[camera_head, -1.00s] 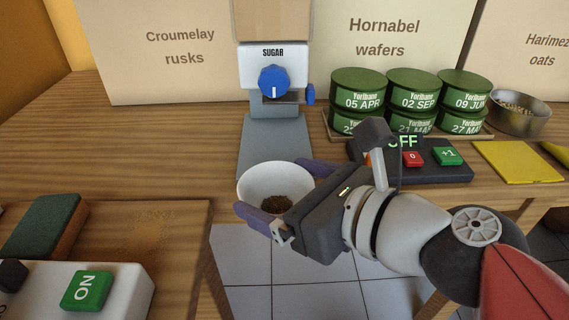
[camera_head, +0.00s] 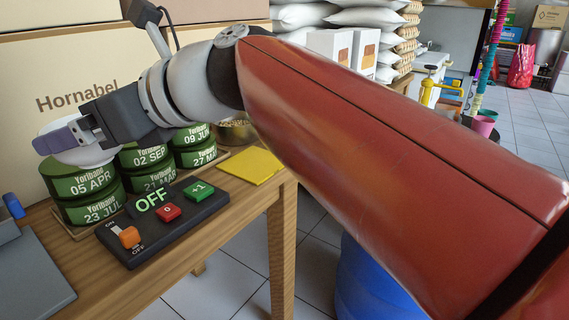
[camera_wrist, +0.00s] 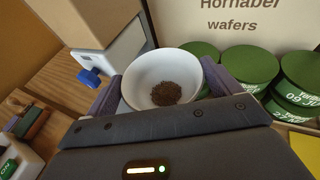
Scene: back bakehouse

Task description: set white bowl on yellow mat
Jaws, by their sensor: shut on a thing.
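In the wrist view the white bowl (camera_wrist: 143,75) sits between the two purple fingers, with a small heap of dark brown grains inside. The yellow mat (camera_head: 250,166) lies flat on the wooden table near its right end, to the right of my gripper. The part of the mat that shows is bare. My gripper hides much of the bowl in the head view.
Stacked green tins (camera_head: 75,187) stand on a tray behind a dark switch box (camera_head: 163,222) with buttons. A metal bowl (camera_head: 237,132) stands behind the mat. The grey scale-like base (camera_head: 35,275) is at left. Beyond the table's right edge is tiled floor and a blue drum (camera_head: 370,285).

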